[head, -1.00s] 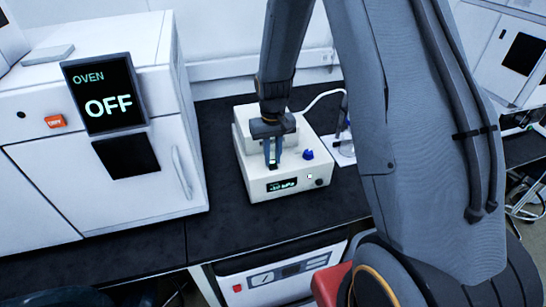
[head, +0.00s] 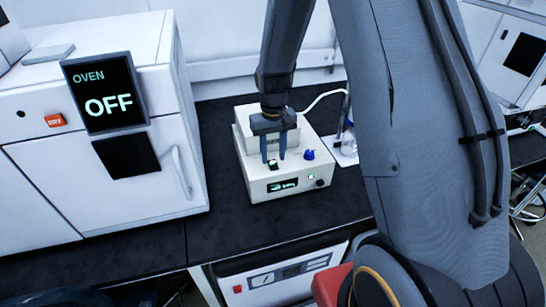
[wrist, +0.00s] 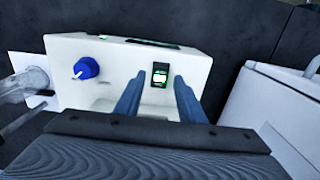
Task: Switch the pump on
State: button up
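The pump (head: 315,173) is a white box on the dark bench, with a small display on its front and a blue knob (head: 309,155) on top. Its black rocker switch (head: 272,165) is on the top near the front edge. In the wrist view the switch (wrist: 160,75) shows a green-lit part and a white part. A small light (head: 311,177) on the pump's front glows green. My gripper (head: 273,157) points down just above the switch. Its two fingers are apart and empty, one on each side of the switch in the wrist view (wrist: 158,82).
A white oven (head: 150,190) with a screen reading OFF stands left of the pump. Glassware on a white base (head: 345,150) stands close to the pump's right. A white unit with a red button (head: 270,280) sits under the bench. The bench in front of the pump is clear.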

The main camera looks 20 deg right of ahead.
aim_at(273, 163)
notch_tip(273, 163, up, 7)
jog(key=b, duration=0.2)
jog(key=shift+f, duration=0.2)
